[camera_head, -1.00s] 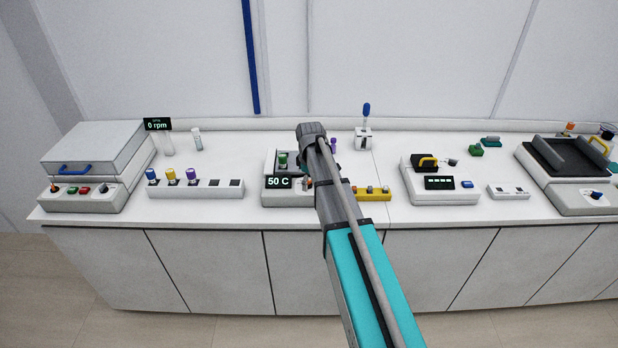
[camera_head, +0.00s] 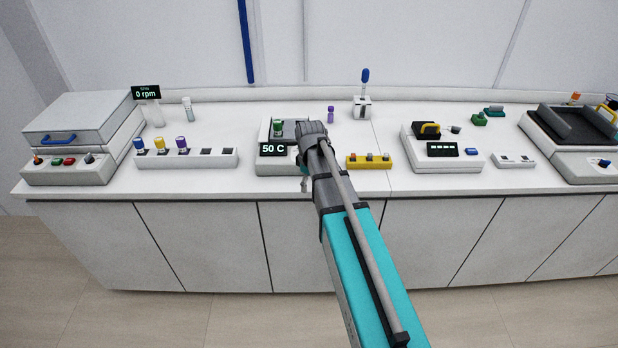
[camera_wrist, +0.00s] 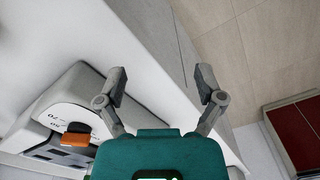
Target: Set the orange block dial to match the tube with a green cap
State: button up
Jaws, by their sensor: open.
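A tube with a green cap (camera_head: 278,127) stands upright in the heating block (camera_head: 264,165), whose display reads 50 C. In the wrist view, the pale front of a device (camera_wrist: 88,88) carries an orange dial knob (camera_wrist: 75,140) beside printed scale numbers. The knob's exact pointing direction is hard to tell. In the head view my wrist hides the block's right side. My gripper (camera_wrist: 162,85) is open and empty, off to the right of the orange knob in the wrist view, with its fingers apart from it, over the bench edge.
A rack (camera_head: 212,158) with blue-, yellow- and purple-capped tubes stands left. A purple-capped tube (camera_head: 331,115) and a white stand (camera_head: 362,107) are behind. Bare bench (camera_head: 235,120) shows behind the left rack.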

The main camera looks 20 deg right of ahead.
jog(key=s+f+b, duration=0.6)
jog(key=f, duration=0.1)
jog(key=shift+s+a+m, duration=0.2)
jog(key=shift+a+m, duration=0.2)
dwell(0.5)
jog(key=s+a+r+m+p, duration=0.1)
jog(key=s+a+r+m, duration=0.1)
jog(key=s+a+m, duration=0.2)
jog(key=shift+s+m, duration=1.9)
jog(key=shift+s, duration=0.8)
